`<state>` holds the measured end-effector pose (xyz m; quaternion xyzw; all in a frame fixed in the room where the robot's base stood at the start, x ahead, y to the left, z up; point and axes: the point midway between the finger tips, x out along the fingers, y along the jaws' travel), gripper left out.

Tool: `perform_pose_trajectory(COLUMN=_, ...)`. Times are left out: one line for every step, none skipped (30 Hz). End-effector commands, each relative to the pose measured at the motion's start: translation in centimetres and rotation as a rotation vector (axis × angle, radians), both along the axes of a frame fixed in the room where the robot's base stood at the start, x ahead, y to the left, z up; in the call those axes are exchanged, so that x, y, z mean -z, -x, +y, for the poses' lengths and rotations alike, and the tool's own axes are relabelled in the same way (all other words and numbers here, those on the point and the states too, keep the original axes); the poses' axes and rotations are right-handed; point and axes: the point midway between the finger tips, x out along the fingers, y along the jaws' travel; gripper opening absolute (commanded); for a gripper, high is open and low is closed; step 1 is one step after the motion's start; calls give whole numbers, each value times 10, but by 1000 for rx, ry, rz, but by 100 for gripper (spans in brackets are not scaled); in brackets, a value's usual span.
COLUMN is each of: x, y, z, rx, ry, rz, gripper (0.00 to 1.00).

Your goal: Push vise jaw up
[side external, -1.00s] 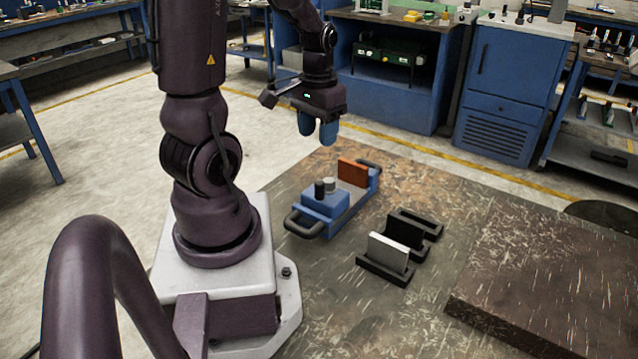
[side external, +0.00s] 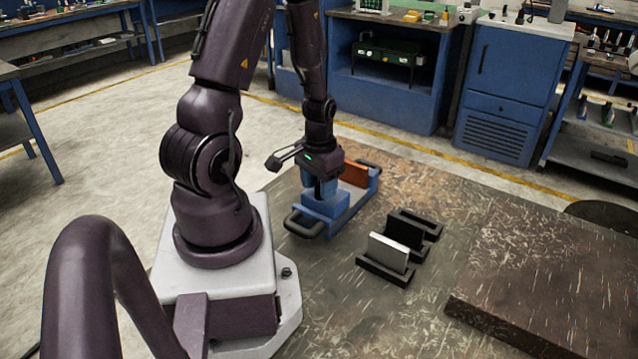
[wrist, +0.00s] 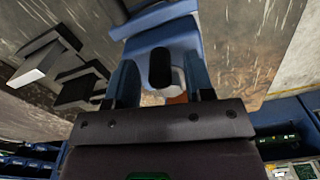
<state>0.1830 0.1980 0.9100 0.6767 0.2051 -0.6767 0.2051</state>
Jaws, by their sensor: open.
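The blue vise (side external: 345,217) lies on the worn board, with a black handle at each end. Its blue jaw block (side external: 322,206) is at the near end, and an orange-brown plate (side external: 354,174) stands towards the far end. My gripper (side external: 322,188) points down over the jaw block. In the wrist view its two blue fingers (wrist: 158,62) are apart, one on each side of a black knob (wrist: 160,70) on the block. A grey knob (wrist: 178,79) shows close beside the black one. I cannot tell whether the fingers touch the block. The side external view hides both knobs.
A black holder with an upright silver plate (side external: 396,252) stands right of the vise, with another black holder (side external: 414,224) behind it. A raised slab (side external: 560,280) lies further right. The board between the holders and slab is clear.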

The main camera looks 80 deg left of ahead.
Motion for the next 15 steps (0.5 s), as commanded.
perform_pose_trajectory(x=1, y=0, z=0, rx=0, ry=0, rz=0, gripper=48)
perform_pose_trajectory(x=1, y=0, z=0, rx=0, ry=-1, rz=-1, gripper=48)
perform_pose_trajectory(x=1, y=0, z=0, rx=0, ry=-1, rz=-1, gripper=48)
perform_pose_trajectory(x=1, y=0, z=0, rx=0, ry=-1, rz=-1, gripper=48)
perform_pose_trajectory(x=0, y=0, z=0, rx=0, ry=-1, rz=-1, gripper=48)
perform_pose_trajectory(x=0, y=0, z=0, rx=0, ry=-1, rz=-1, gripper=48)
perform_pose_trajectory(x=0, y=0, z=0, rx=0, ry=-1, rz=-1, gripper=48)
perform_pose_trajectory(x=0, y=0, z=0, rx=0, ry=-1, rz=-1, gripper=42)
perform_pose_trajectory(x=0, y=0, z=0, rx=0, ry=-1, rz=-1, gripper=32)
perform_pose_trajectory(x=0, y=0, z=0, rx=0, ry=0, rz=0, gripper=25)
perform_pose_trajectory(x=0, y=0, z=0, rx=0, ry=0, rz=0, gripper=19)
perform_pose_trajectory(x=0, y=0, z=0, rx=0, ry=0, rz=0, gripper=9)
perform_pose_trajectory(x=0, y=0, z=0, rx=0, ry=0, rz=0, gripper=2)
perform_pose_trajectory(x=0, y=0, z=0, rx=0, ry=0, rz=0, gripper=0)
perform_pose_trajectory(x=0, y=0, z=0, rx=0, ry=0, rz=0, gripper=0)
